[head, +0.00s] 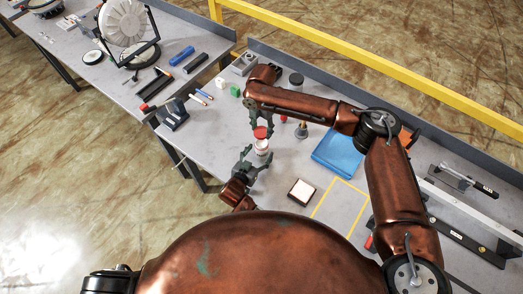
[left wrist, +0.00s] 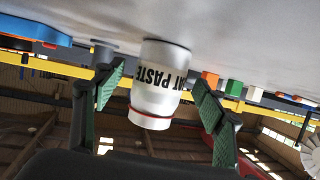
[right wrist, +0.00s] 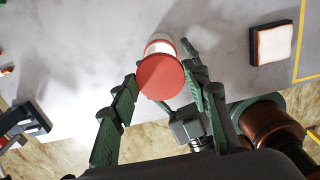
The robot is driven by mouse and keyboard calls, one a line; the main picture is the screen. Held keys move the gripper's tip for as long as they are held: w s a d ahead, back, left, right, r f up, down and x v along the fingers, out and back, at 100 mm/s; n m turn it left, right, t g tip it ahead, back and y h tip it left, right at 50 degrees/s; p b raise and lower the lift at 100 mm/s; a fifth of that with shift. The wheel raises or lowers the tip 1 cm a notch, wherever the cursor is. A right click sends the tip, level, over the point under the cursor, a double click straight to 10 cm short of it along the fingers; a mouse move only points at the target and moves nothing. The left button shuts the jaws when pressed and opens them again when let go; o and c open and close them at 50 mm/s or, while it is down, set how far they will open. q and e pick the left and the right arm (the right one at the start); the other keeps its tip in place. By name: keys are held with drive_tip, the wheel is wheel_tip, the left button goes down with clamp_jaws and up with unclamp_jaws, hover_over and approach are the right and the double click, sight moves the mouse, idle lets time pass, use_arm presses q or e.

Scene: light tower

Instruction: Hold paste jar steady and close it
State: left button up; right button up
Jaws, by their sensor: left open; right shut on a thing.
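The white paste jar (head: 262,148) stands upright on the grey table, with lettering and a thin red band in the left wrist view (left wrist: 158,85). My left gripper (head: 257,159) is open, its fingers on either side of the jar with gaps showing. The red lid (head: 260,132) is held between the fingers of my right gripper (head: 259,128), over the jar and seemingly apart from it. In the right wrist view the lid (right wrist: 160,76) hides part of the jar. The left wrist view does not show the lid.
A white-topped dark block (head: 301,191) and a yellow outlined area lie right of the jar. A blue tray (head: 337,152) is farther right. The table ends close on the left.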

use_arm(q)
drive_tip(key=shift+x, duration=1.25)
clamp_jaws()
use_arm(e)
drive_tip(key=shift+f, duration=2.5)
